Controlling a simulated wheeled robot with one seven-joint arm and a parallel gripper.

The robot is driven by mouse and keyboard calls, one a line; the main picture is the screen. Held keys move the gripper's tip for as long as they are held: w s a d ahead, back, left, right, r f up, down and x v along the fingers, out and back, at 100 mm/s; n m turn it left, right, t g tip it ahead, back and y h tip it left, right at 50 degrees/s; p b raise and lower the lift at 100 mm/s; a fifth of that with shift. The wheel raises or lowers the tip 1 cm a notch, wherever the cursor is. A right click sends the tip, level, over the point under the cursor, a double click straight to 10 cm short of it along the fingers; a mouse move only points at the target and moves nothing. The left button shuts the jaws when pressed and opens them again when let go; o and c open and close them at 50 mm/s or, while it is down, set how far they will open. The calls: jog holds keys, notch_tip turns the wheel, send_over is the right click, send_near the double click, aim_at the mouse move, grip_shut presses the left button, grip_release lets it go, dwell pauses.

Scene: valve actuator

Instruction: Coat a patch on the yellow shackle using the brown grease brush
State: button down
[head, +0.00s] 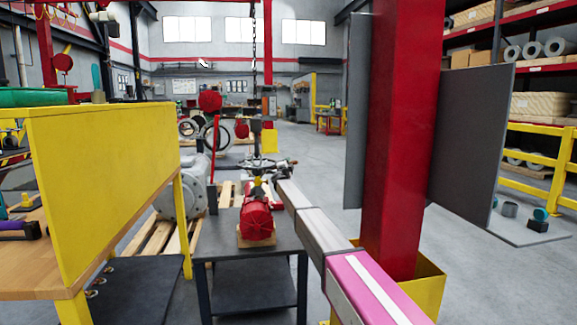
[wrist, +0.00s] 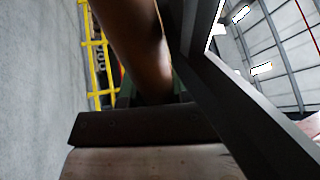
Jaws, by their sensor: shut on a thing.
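My gripper (head: 262,170) is at the far end of my arm, small in the middle of the head view, above the dark metal cart. In the wrist view a brown rounded shaft (wrist: 135,45), apparently the grease brush, fills the upper middle beside a dark finger. My gripper is shut on it. A dark bar and a pale brownish slab cross the bottom of the wrist view; I cannot tell what they are. A small yellow piece (head: 270,141) beside the hanging chain may be the yellow shackle; it is too small to be sure. The brush tip cannot be made out.
A red valve body (head: 256,222) sits on the dark cart (head: 222,247). A yellow-panelled workbench (head: 105,170) stands left. A thick red column (head: 400,130) with grey panels stands close to my arm on the right. A chain (head: 253,50) hangs behind.

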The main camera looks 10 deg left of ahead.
jog(key=shift+a, duration=0.3)
jog(key=s+d, duration=0.2)
jog(key=s, duration=0.4)
jog(key=shift+d, duration=0.25)
jog(key=shift+r, duration=0.1)
